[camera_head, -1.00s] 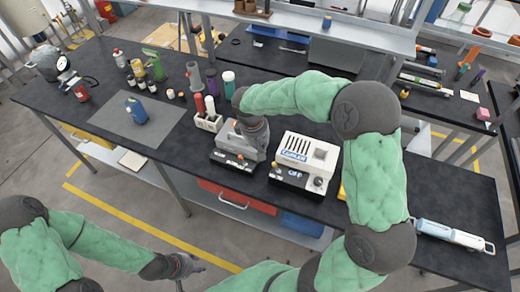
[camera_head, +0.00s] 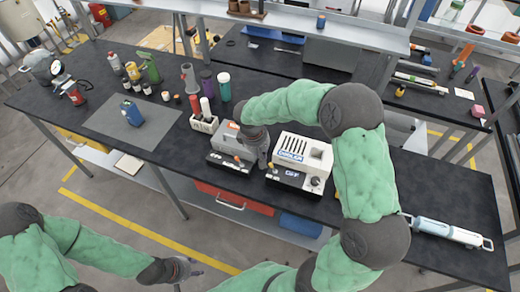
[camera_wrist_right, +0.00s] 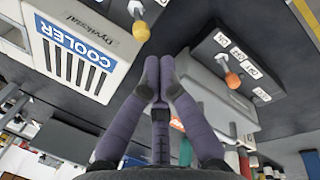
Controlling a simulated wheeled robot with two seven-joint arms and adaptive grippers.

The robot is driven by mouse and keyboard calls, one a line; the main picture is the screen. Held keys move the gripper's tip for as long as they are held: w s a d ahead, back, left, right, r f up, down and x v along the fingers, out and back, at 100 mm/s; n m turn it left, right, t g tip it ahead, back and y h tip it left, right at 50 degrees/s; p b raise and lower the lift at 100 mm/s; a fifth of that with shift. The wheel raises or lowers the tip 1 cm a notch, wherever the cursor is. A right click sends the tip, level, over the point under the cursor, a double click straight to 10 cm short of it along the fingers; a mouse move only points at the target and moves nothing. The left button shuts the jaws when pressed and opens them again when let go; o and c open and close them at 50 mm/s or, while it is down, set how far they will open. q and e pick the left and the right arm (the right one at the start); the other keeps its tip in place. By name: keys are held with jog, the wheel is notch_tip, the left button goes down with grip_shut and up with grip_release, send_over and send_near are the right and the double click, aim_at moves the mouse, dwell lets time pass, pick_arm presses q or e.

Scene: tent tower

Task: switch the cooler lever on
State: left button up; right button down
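The cooler (camera_head: 303,153) is a white box with a blue COOLER label on the dark workbench. A panel at its front shows what looks like OFF. Its lever has a yellow knob (camera_head: 271,166) at the left of the base; in the right wrist view the knob (camera_wrist_right: 141,30) stands beside the upside-down cooler (camera_wrist_right: 80,45). My right gripper (camera_wrist_right: 158,64) has its fingertips together, with nothing between them. It is close to the yellow knob but appears apart from it. My left gripper (camera_head: 192,268) hangs in front of the bench, too small to read.
A grey machine (camera_head: 232,145) with an orange-knobbed lever (camera_wrist_right: 232,79) stands left of the cooler. A white holder (camera_head: 204,123) with red and white handles is behind it. A white-blue tool (camera_head: 447,231) lies at right.

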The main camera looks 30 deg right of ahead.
jog(key=x, duration=0.3)
jog(key=shift+f, duration=0.2)
